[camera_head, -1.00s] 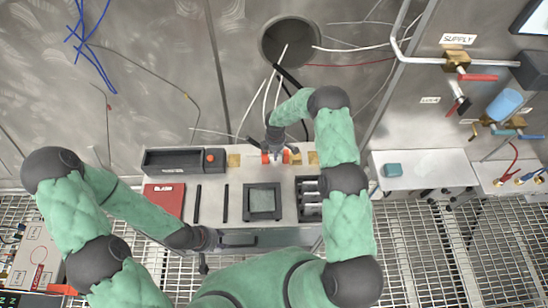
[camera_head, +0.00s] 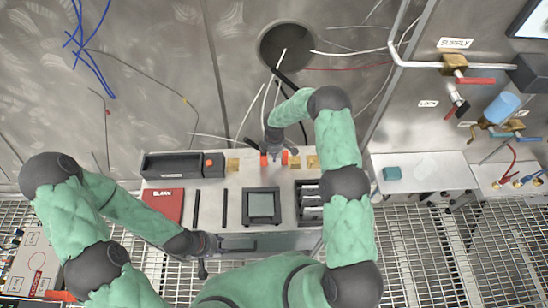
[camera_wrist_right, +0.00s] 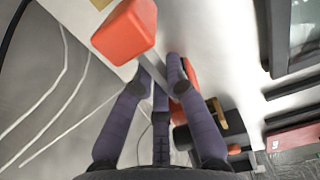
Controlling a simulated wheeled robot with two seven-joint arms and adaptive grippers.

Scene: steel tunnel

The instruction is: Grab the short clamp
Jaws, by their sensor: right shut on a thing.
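The short clamp shows as two orange ends, one on each side of my right gripper (camera_head: 274,156), at the back of the bench. In the right wrist view, one orange end (camera_wrist_right: 126,32) is near the top and the other (camera_wrist_right: 190,92) is partly hidden behind a finger. My right gripper (camera_wrist_right: 160,68) is shut on the clamp between these ends; the exact contact is hard to see. My left gripper (camera_head: 210,243) is at the bench's front edge, away from the clamp. Its fingers are too small and dark to read.
The bench (camera_head: 232,190) also holds a black tray (camera_head: 172,165), a red box (camera_head: 163,203), two dark bars, a square device (camera_head: 262,206) and a slotted black holder (camera_head: 309,202). Brass blocks (camera_head: 295,163) stand near the clamp. White cables hang behind it from a round wall opening (camera_head: 287,45).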

